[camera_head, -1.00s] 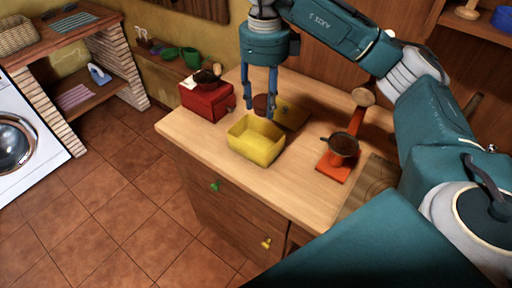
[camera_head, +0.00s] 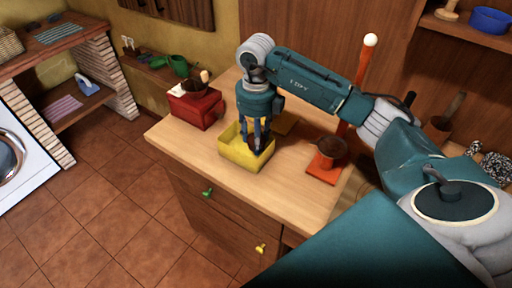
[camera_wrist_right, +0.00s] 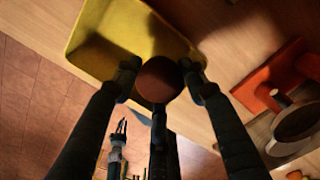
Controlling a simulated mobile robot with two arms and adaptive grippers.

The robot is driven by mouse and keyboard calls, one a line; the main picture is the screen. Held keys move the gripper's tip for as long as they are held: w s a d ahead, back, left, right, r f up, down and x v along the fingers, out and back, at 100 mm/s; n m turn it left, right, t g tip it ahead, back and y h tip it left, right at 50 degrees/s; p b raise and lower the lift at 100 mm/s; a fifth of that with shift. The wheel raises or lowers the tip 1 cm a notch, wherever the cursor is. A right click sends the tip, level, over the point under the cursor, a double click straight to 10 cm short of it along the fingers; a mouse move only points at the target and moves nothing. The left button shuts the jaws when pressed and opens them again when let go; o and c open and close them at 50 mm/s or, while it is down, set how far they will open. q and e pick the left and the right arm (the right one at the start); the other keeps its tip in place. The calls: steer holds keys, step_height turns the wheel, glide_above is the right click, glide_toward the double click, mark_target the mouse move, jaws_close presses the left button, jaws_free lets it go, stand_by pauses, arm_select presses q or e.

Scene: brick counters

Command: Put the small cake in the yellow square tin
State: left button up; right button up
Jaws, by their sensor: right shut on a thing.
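The yellow square tin (camera_head: 232,154) stands on the wooden counter, and its yellow side also shows at the top of the right wrist view (camera_wrist_right: 118,28). My right gripper (camera_head: 257,148) points down with its fingertips at the tin's opening. In the right wrist view its fingers (camera_wrist_right: 159,78) are shut on the small cake (camera_wrist_right: 158,82), a round brown piece. The cake overlaps the tin's edge in that view; its height against the rim is unclear. In the head view the fingers mostly hide the cake. My left gripper is not clearly seen in any view.
A red box-shaped grinder (camera_head: 195,108) stands left of the tin. An orange stand with a dark bowl (camera_head: 331,150) is to the right, with a tall orange post (camera_head: 362,85) behind it. The counter's front strip is clear.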

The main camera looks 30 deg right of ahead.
mark_target(256, 158)
step_height(256, 158, down, 5)
steer(key=shift+r+p, duration=0.1)
steer(key=shift+p, duration=0.4)
steer(key=shift+f, duration=0.2)
steer(key=shift+f, duration=0.2)
steer(key=o, duration=0.9)
steer(key=shift+r, duration=0.1)
